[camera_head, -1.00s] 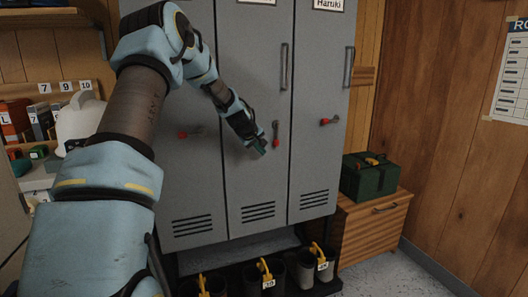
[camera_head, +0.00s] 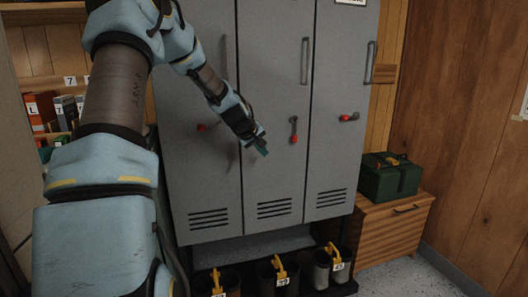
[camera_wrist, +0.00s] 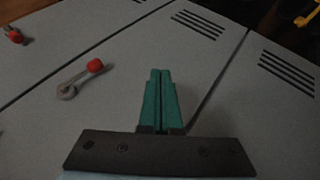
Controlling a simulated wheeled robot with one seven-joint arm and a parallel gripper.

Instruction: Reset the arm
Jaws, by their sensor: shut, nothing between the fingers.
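My gripper (camera_head: 262,150) is shut and empty, with green fingertips together. In the head view it hangs in front of the grey lockers (camera_head: 275,170), near the seam between the left and middle doors. The middle door's red-tipped latch handle (camera_head: 293,130) is to its right, with its red end down. In the wrist view the closed fingers (camera_wrist: 160,85) stand over the locker front, apart from that handle (camera_wrist: 92,68). I cannot tell how far the fingertips are from the door. My arm fills the left of the head view.
Boots with yellow tags (camera_head: 279,278) stand on a rack under the lockers. A green toolbox (camera_head: 390,177) sits on a wooden cabinet (camera_head: 395,228) at the right. Shelves with binders (camera_head: 42,112) are at the left. Some floor is clear at lower right.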

